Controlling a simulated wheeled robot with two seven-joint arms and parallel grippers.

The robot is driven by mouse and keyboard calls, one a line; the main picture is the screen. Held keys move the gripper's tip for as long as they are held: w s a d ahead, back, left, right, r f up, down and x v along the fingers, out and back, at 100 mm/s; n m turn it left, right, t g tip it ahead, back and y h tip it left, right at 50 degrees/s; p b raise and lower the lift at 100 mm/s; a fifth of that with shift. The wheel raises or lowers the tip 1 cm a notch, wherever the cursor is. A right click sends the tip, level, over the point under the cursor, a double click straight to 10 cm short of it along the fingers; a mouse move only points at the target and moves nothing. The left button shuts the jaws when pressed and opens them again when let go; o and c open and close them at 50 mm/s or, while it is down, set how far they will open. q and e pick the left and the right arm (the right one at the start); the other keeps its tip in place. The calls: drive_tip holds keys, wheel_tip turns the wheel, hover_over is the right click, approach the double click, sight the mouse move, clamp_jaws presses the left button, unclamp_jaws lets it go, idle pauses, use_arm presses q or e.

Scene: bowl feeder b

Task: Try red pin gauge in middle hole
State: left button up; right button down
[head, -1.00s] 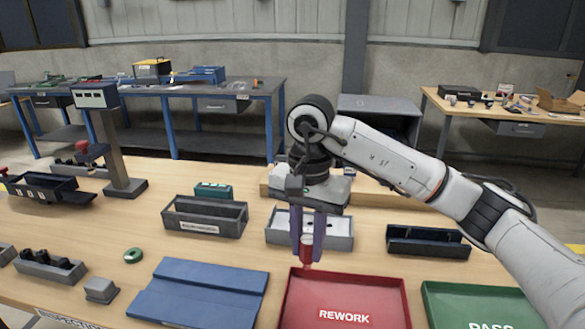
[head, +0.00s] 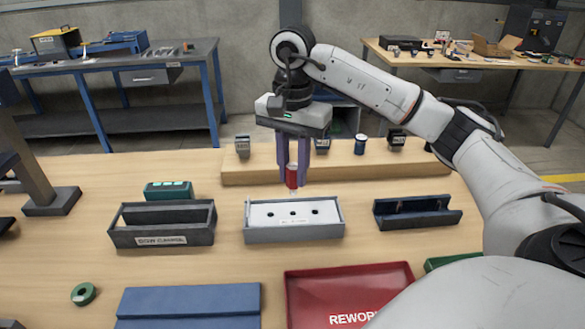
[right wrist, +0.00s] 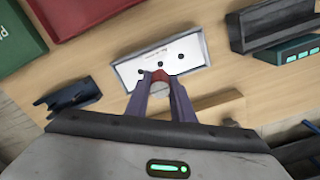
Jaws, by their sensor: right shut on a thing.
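My right gripper (head: 293,172) is shut on the red pin gauge (head: 292,178), which points down with a pale lower tip. It is held up in front of the wooden rack and appears apart from the white block (head: 293,219). The block has three dark holes in a row and sits in a grey tray (head: 294,235). In the head view the pin lines up with the middle hole (head: 292,212). In the right wrist view the red pin (right wrist: 160,75) overlaps the block (right wrist: 190,50) near its middle hole; the height gap is unclear. My left gripper is not in view.
A wooden rack (head: 240,172) with several gauges stands behind the block. A dark grey tray (head: 162,225) is to the left, a black holder (head: 417,213) to the right.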

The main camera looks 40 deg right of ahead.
sight(292, 194)
drive_tip(key=shift+f+b, duration=1.35)
drive_tip(key=shift+f, duration=0.65)
drive_tip(key=shift+f+b, duration=0.35)
drive_tip(key=shift+f, duration=0.35)
drive_tip(key=shift+f, duration=0.4)
drive_tip(key=shift+r, duration=0.15)
idle(0.3)
drive_tip(key=shift+r+p, duration=1.85)
drive_tip(key=shift+r, duration=0.55)
